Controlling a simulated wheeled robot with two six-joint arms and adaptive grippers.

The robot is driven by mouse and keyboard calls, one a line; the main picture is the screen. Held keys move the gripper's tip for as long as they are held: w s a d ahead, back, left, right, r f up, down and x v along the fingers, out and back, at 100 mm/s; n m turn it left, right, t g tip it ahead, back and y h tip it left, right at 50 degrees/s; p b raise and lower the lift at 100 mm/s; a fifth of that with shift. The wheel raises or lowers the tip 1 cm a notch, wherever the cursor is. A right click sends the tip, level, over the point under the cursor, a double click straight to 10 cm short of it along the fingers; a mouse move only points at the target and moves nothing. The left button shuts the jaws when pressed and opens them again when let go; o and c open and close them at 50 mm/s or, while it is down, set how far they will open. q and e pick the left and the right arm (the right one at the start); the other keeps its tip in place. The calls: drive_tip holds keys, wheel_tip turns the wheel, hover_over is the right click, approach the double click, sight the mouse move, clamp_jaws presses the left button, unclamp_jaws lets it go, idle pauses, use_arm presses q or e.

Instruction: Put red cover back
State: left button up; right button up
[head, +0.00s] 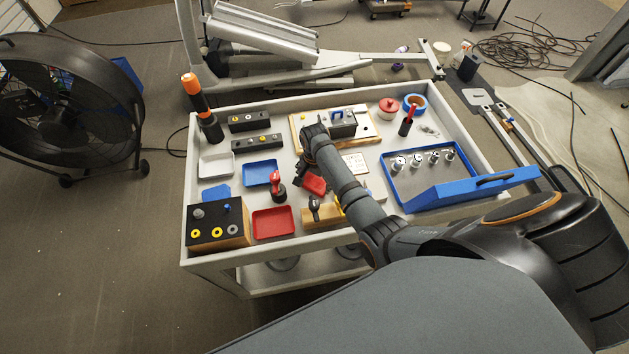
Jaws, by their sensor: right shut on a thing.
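The red cover (315,185) shows as a small red piece near the middle of the cart, just below the end of my right arm. My right gripper (306,176) points down there and is shut on the red cover; its fingers are dark and partly hidden by my wrist. Whether the cover touches the cart top is hard to tell. A wooden board (369,131) with a grey and black device (342,124) lies behind my wrist, partly covered by it. My left gripper is not in view.
The cart (226,177) holds red (273,222) and blue (261,172) trays, a black-topped block (217,222) at front left, and a red-handled tool (277,184) close left of my gripper. My forearm crosses the cart's front right.

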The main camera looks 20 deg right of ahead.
sight(315, 183)
drive_tip(key=shift+f, duration=0.15)
drive_tip(key=o, duration=1.6)
drive_tip(key=shift+c, duration=0.2)
wheel_tip(315, 183, up, 12)
drive_tip(key=shift+b, duration=0.3)
